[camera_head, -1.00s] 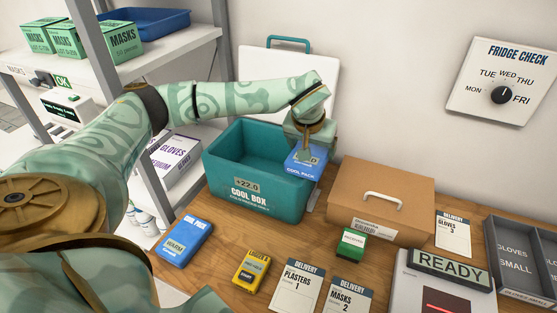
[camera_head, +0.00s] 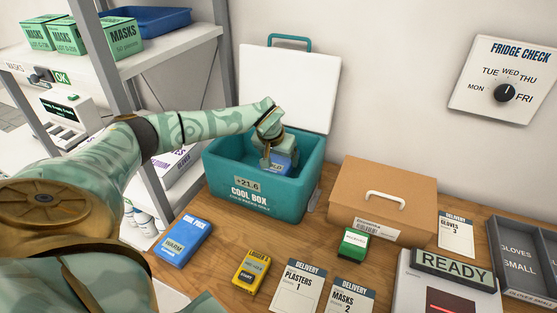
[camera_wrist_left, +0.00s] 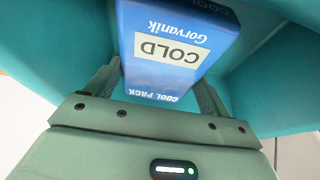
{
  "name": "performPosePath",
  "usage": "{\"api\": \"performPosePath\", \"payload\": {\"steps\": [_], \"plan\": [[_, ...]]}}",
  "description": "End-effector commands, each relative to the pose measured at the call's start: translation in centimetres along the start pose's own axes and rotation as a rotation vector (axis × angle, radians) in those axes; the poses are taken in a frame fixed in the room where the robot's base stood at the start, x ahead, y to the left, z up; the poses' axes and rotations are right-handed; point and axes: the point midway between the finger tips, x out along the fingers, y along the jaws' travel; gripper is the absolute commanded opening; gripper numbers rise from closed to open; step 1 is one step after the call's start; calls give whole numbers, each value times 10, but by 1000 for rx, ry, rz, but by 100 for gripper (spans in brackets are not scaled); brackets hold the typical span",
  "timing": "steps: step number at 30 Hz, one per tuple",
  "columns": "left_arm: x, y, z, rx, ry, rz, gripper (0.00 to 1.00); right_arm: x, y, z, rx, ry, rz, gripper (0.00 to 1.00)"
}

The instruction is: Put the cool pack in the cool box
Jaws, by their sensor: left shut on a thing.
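The teal cool box (camera_head: 225,168) stands on the wooden table with its white lid (camera_head: 290,85) open behind it; its front reads +21.6. My left gripper (camera_head: 272,158) reaches down inside the box, shut on a blue cool pack (camera_head: 281,164). In the left wrist view this cool pack (camera_wrist_left: 172,84) reads COLD and sits between my left fingers (camera_wrist_left: 155,88), with teal box walls around it. Whether it touches the box floor is hidden. A second blue cool pack (camera_head: 183,242), labelled WARM, lies on the table at the front left. My right gripper is not in view.
A brown carton (camera_head: 385,190) with a white handle stands right of the box. A green stamp (camera_head: 353,242), a yellow device (camera_head: 253,272), delivery cards (camera_head: 299,284) and a READY display (camera_head: 452,269) occupy the table's front. A shelf post (camera_head: 150,170) stands at the left.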

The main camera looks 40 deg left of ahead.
Motion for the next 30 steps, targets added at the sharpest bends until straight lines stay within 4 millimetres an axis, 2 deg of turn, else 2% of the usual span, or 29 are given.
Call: {"api": "performPosePath", "payload": {"steps": [3, 25, 26, 27, 30], "plan": [[11, 0, 4, -1, 3, -1, 41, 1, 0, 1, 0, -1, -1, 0], [22, 0, 9, -1, 2, -1, 41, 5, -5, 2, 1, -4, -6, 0], [23, 0, 10, 0, 0, -2, 90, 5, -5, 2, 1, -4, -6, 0], [23, 0, 10, 0, -1, -2, 100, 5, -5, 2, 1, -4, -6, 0], [24, 0, 11, 0, -2, -2, 100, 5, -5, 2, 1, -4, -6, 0]]}}
